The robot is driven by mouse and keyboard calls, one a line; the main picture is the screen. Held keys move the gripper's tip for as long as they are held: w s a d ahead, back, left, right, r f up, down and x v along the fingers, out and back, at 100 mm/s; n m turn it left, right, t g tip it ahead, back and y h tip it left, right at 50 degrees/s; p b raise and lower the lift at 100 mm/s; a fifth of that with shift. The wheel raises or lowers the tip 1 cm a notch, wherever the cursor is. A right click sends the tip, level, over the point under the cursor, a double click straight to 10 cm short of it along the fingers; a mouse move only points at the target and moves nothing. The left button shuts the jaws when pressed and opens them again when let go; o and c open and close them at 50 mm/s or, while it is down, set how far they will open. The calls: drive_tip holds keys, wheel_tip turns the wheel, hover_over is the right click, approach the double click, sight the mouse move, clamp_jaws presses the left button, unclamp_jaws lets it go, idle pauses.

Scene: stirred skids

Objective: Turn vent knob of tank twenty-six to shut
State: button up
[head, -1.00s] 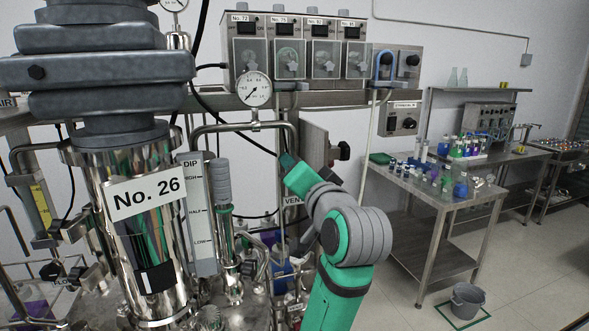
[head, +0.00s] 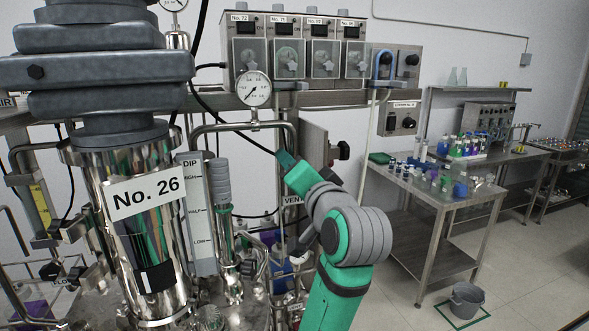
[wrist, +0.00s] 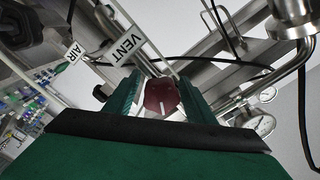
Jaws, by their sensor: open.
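Tank twenty-six (head: 140,235) is the shiny steel vessel at the left in the head view, with a "No. 26" label (head: 147,192). In the wrist view a dark red knob (wrist: 161,95) with a white pointer line sits beyond and between the fingertips of my gripper (wrist: 160,102). The two green fingers stand apart, one on each side of the knob; I cannot tell whether they touch it. A "VENT" label (wrist: 125,45) hangs just above the knob. In the head view my arm hides the knob, and part of a VENT label (head: 293,200) shows beside it.
A pressure gauge (head: 254,89) and steel pipes stand close to my arm. An "AIR" label (wrist: 72,54) shows at the left in the wrist view. A steel bench (head: 430,190) with bottles and a grey bucket (head: 467,300) are at the right, with clear floor between.

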drive_tip(key=v, duration=1)
drive_tip(key=shift+s+d, duration=0.15)
drive_tip(key=shift+s, duration=0.25)
